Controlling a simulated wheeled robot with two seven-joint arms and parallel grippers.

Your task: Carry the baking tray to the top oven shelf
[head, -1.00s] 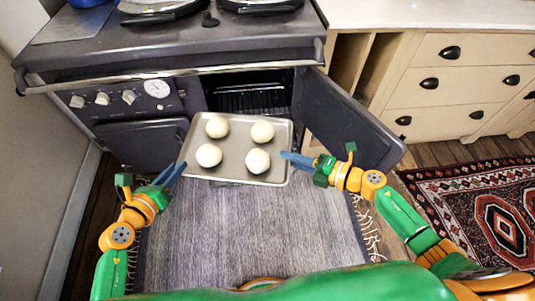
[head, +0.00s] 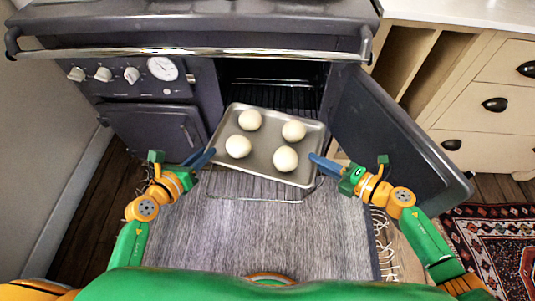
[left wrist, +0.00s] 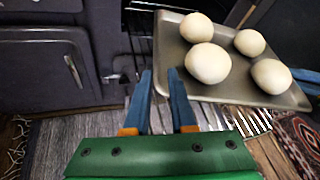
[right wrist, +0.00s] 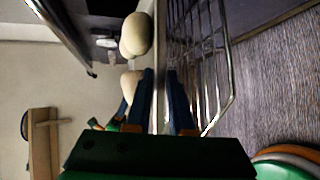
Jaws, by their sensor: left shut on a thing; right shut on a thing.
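A grey baking tray (head: 263,148) with pale dough balls (head: 286,159) is held level-looking in front of the open oven (head: 270,72). My left gripper (head: 210,156) is shut on the tray's left edge, and my right gripper (head: 314,159) is shut on its right edge. The left wrist view shows the tray (left wrist: 228,85) just beyond the fingertips. In the right wrist view the tray's edge (right wrist: 159,60) runs between the fingers. Inside the oven, wire rack bars (head: 272,92) show behind the tray. A wire rack (head: 255,198) sticks out below the tray; its gap to the tray is unclear.
The oven door (head: 390,135) stands open on the right, close to my right arm. A shut lower door (head: 155,132) is on the left. A chrome rail (head: 190,53) crosses above the opening. Drawers (head: 490,115) stand at right. A grey rug (head: 265,235) covers the floor.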

